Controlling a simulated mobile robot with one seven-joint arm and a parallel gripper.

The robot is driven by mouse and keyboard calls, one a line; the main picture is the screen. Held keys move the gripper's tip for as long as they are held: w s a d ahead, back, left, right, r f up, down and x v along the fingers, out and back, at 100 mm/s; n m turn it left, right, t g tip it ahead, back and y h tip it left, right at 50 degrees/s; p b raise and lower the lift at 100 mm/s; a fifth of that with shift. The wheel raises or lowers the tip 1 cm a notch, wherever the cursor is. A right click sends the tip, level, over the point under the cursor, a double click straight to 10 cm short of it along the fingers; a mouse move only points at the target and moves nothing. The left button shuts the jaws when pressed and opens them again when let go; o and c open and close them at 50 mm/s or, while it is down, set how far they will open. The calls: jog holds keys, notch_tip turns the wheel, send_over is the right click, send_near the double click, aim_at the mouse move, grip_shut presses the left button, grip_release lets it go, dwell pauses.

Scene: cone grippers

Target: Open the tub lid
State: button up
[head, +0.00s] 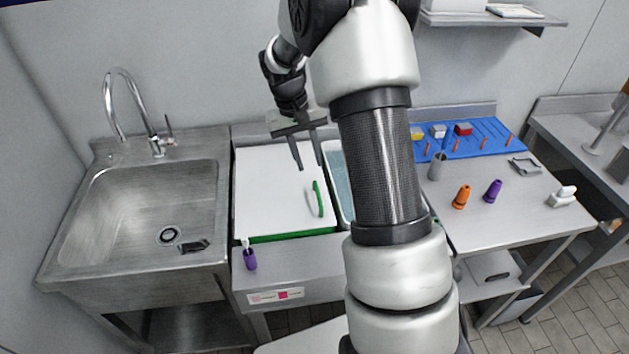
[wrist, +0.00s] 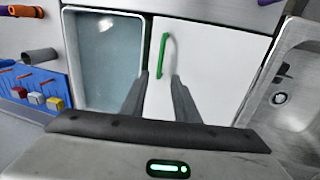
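The tub lid (head: 270,185) is a white flat panel with a green front edge, between the sink and my arm. A green handle (head: 318,199) stands up near its right side. The lid (wrist: 205,60) and handle (wrist: 163,60) also show in the wrist view. Beside the lid is an open tub section (head: 341,180) with a blue-grey interior, partly hidden by my arm; it shows in full in the wrist view (wrist: 105,60). My gripper (head: 307,168) is open and empty above the lid, apart from the handle. In the wrist view its fingers (wrist: 158,82) point toward the handle.
A steel sink (head: 85,258) with a faucet is at left. A purple cone gripper (head: 250,258) hangs at the counter front. At right, a steel table (head: 510,228) holds orange (head: 461,197) and purple (head: 492,191) cone pieces, a grey cylinder (head: 437,166) and a blue board (head: 470,146).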

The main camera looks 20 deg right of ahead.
aim_at(316, 188)
jog(key=f, duration=0.3)
jog(key=d+f, duration=0.1)
jog(key=f, duration=0.4)
jog(key=shift+s+d+f, duration=0.15)
jog(key=shift+d+f, duration=0.2)
jog(key=shift+f, duration=0.05)
grip_shut()
